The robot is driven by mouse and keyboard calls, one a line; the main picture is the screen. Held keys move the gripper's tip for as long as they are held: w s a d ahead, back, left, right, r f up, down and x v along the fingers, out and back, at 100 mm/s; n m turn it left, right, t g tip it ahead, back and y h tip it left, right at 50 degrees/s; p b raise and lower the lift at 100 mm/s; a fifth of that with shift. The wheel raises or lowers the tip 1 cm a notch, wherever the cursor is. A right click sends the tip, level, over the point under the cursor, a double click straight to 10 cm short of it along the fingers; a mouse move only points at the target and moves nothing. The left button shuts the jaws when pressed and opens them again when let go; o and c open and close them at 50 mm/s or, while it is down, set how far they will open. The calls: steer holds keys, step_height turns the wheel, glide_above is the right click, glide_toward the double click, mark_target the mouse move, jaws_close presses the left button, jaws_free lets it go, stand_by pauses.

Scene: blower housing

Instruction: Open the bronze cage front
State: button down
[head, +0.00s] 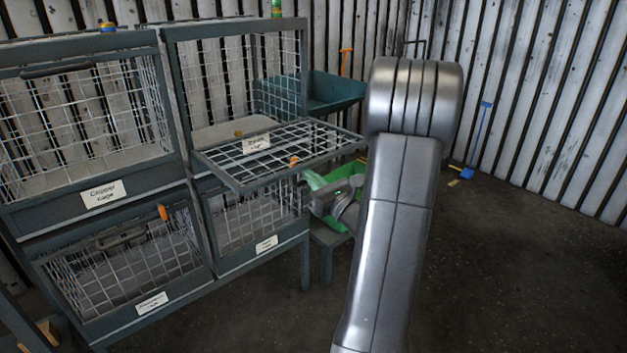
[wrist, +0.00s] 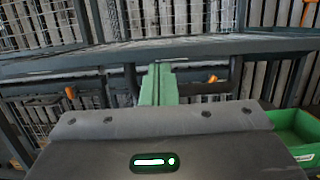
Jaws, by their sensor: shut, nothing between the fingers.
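The bronze cage front (head: 318,139) is a grey-framed wire panel on the upper right cage. In the head view it stands out from the cage, roughly level, with its top opening exposed. Its small label (head: 257,142) is too blurred to read surely. An orange latch piece (head: 293,160) shows at its near side. My gripper (wrist: 158,68) has green fingers, shut and empty, close to a grey frame bar (wrist: 200,46) in the wrist view. Whether they touch it I cannot tell.
The copper cage (head: 103,194) is at upper left, its front upright. Two lower cages have wire fronts and labels (head: 266,244). A green bin (wrist: 295,130) stands beside my gripper. A teal tray (head: 335,90) is behind.

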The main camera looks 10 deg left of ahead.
mark_target(312, 160)
step_height(312, 160, up, 5)
steer(key=p, duration=0.3)
steer(key=shift+a+r, duration=0.1)
steer(key=shift+r, duration=0.1)
steer(key=shift+f, duration=0.1)
